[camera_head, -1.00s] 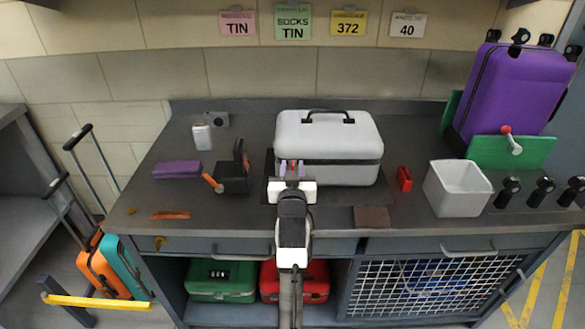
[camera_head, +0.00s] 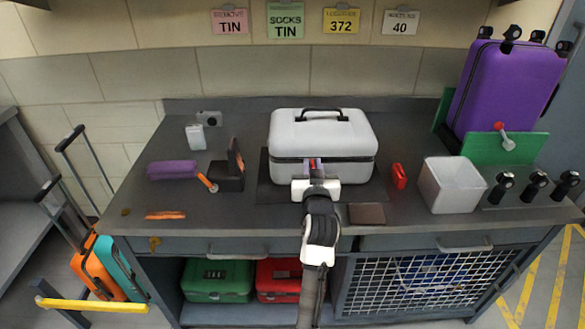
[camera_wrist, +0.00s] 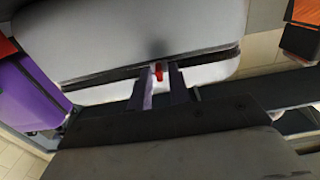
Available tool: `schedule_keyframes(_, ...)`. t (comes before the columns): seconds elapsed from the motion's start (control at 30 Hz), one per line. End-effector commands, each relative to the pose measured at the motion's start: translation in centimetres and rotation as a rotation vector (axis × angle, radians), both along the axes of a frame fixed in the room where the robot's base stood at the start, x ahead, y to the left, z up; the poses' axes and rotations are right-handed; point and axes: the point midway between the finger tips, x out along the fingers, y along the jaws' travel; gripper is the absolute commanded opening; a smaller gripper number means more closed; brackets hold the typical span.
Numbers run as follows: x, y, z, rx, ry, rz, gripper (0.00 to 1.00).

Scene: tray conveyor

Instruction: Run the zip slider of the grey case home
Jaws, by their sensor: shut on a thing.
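The grey case (camera_head: 322,132) stands closed on a dark mat on the bench, with its black handle on top. A dark zip seam (camera_head: 350,158) runs around it, and the seam also shows in the wrist view (camera_wrist: 100,79). My gripper (camera_head: 315,166) is at the front face of the case, left of the middle of the front seam. In the wrist view, its fingers (camera_wrist: 160,80) are shut on the small red zip slider (camera_wrist: 158,70) at the seam. The fingers partly hide the slider.
A black box (camera_head: 228,180) and a purple cloth (camera_head: 172,170) lie left. A purple suitcase (camera_head: 508,92) stands at the back right.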

Motion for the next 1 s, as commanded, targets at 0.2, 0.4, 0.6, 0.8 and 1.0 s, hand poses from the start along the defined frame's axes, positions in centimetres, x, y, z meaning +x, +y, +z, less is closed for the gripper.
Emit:
schedule_keyframes(0.2, -0.1, -6.7, -0.4, 0.001, -0.003, -0.009, 0.00)
schedule_keyframes(0.4, -0.1, -11.0, -0.3, 0.000, -0.003, -0.007, 0.00)
schedule_keyframes(0.6, 0.0, -13.3, -0.1, 0.000, -0.002, -0.005, 0.00)
schedule_keyframes(0.8, 0.0, -13.9, -0.1, 0.000, 0.001, -0.004, 0.00)
schedule_keyframes(1.0, 0.0, -13.9, 0.0, 0.000, 0.001, -0.005, 0.00)
